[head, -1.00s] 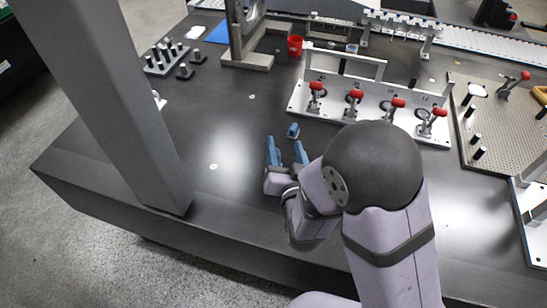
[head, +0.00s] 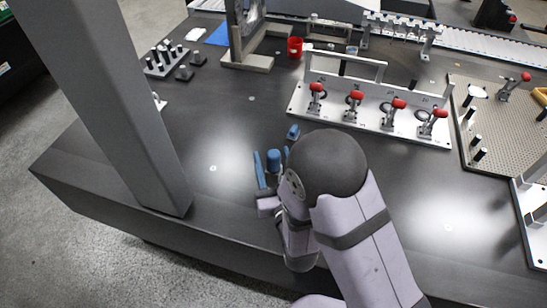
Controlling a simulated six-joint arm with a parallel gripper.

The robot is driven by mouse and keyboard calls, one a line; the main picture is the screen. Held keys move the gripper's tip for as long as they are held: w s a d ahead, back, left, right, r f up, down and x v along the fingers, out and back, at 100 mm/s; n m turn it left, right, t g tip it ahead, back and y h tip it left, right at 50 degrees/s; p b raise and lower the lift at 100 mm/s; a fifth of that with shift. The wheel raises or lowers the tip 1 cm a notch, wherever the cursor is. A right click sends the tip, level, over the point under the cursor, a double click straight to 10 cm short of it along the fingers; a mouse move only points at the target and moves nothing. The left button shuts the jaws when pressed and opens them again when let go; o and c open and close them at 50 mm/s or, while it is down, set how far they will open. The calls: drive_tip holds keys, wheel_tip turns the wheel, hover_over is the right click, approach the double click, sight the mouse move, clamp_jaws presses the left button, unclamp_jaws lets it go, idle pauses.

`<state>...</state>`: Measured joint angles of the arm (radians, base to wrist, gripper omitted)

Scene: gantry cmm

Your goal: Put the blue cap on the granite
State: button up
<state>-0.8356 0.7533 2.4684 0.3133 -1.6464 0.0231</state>
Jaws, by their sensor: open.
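A small blue round-topped piece (head: 273,159), which looks like the blue cap, shows between the fingers of my gripper (head: 273,168). The gripper is open, with blue fingers; the left one is plain to see and the right one is partly hidden by my arm. I cannot tell whether a finger touches the piece or whether it rests on the surface. A second small blue piece (head: 293,132) lies just beyond the fingers on the dark granite table (head: 225,135).
A silver fixture with red-handled clamps (head: 375,118) stands to the right. A perforated plate (head: 510,130) is farther right. A red cup (head: 294,47) and a block of dark pins (head: 166,58) stand at the back. A grey column (head: 110,100) rises at left. Bare granite lies left of the gripper.

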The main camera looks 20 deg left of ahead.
sight(272, 150)
drive_tip(key=shift+p+x, duration=0.7)
drive_tip(key=shift+x, duration=1.9)
drive_tip(key=shift+d, duration=0.2)
drive_tip(key=c, duration=1.2)
drive_tip(key=shift+r, duration=0.25)
drive_tip(key=shift+r, duration=4.8)
